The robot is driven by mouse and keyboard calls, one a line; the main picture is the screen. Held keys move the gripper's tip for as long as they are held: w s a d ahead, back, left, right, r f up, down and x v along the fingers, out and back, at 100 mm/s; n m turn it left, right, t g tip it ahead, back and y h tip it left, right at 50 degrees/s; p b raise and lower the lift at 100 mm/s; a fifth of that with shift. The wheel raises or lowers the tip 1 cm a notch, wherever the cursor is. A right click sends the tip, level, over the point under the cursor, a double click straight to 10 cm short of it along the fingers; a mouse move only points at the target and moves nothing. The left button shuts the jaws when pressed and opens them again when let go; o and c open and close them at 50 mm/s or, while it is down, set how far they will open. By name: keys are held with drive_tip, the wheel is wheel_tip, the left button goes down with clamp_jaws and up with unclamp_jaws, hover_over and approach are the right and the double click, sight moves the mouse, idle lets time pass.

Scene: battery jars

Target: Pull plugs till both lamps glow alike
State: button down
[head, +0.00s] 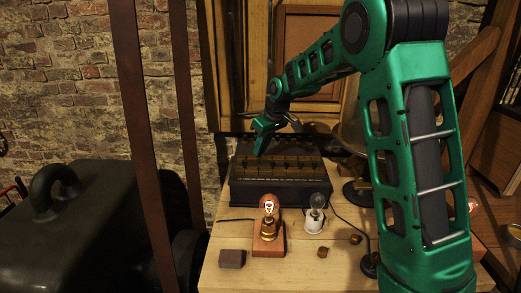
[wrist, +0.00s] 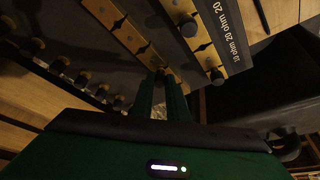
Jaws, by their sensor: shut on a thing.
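The dark plug box (head: 285,192) stands at the back of the bench, with a row of plugs along its top. In the wrist view, brass bars (wrist: 128,35) and several black-knobbed plugs (wrist: 188,28) show beside a label strip (wrist: 222,35) reading 10 ohm, 20 ohm. My gripper (head: 262,148) is over the box's left part; in the wrist view its fingers (wrist: 163,88) are shut at the brass bars on a plug, mostly hidden between them. The right lamp (head: 316,203), in a white holder, looks much dimmer or unlit.
A dark block (head: 232,259) and small brass pieces (head: 355,239) lie on the wooden bench (head: 300,268). A round-based stand (head: 357,194) is right of the box. Thin wires cross the bench. A large black case (head: 85,230) stands at left.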

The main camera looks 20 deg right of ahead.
drive_tip(key=shift+f, duration=0.1)
drive_tip(key=c, duration=1.6)
unclamp_jaws()
drive_tip(key=shift+c, duration=0.2)
